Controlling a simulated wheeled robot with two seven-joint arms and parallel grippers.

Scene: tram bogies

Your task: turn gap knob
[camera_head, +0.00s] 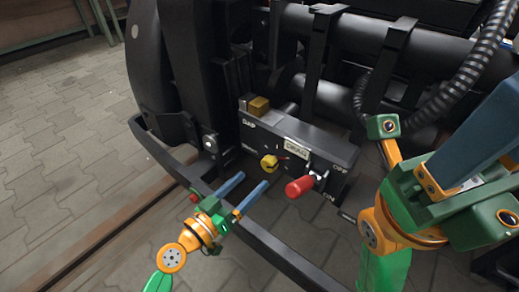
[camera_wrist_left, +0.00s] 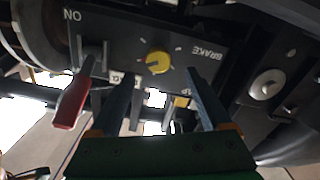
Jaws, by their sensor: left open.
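The yellow gap knob (camera_head: 268,162) sits on the front of a dark control box (camera_head: 325,145) on the bogie, with tick marks around it. In the left wrist view the knob (camera_wrist_left: 158,62) is round and yellow with a dark slot, beyond the fingertips and roughly between them. My left gripper (camera_head: 254,180) is open, its two blue fingers pointing at the box just below the knob. In the left wrist view the open fingers (camera_wrist_left: 160,78) have nothing between them. I cannot tell whether they touch the box. My right arm is at the right; its fingers do not show.
A red-handled lever (camera_head: 300,186) sticks out right of the knob, between OFF and ON labels. A brass block (camera_head: 258,105) sits on the box. A black rail (camera_head: 270,243) runs below the box. Ribbed hoses (camera_head: 470,75) hang at upper right. Paved floor (camera_head: 60,120) is clear at left.

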